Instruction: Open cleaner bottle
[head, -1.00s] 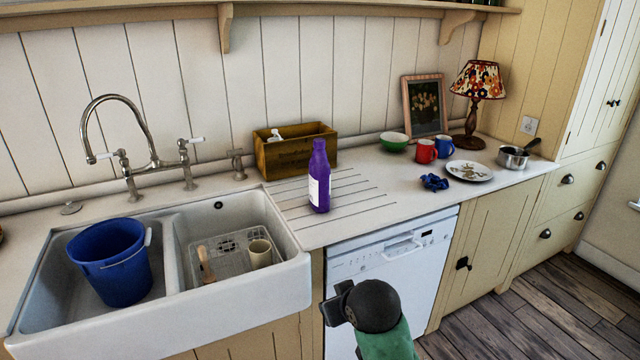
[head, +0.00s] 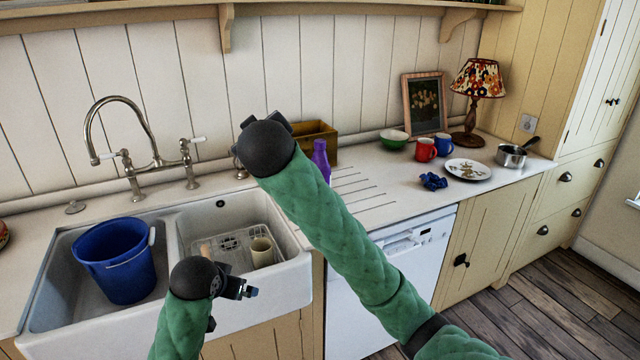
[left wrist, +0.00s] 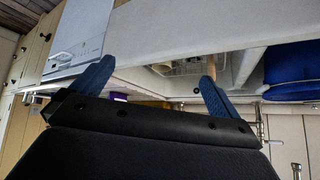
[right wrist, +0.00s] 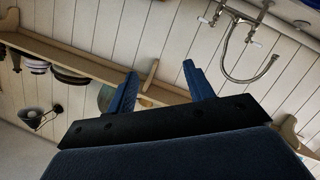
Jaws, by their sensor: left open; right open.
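The purple cleaner bottle (head: 320,154) stands upright on the counter beside the sink. In the head view my right arm hides its lower part and label. A small purple patch of it (left wrist: 118,96) shows in the left wrist view. My right gripper (right wrist: 162,82) is open and empty, with its jaws facing the wall and shelf. In the head view its wrist is raised left of the bottle, nearer the camera. My left gripper (left wrist: 153,88) is open and empty in front of the sink, low and left of the bottle. Neither gripper touches the bottle.
A wooden box (head: 322,132) stands behind the bottle. Mugs, a plate (head: 465,168) and a lamp (head: 478,80) are farther right.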

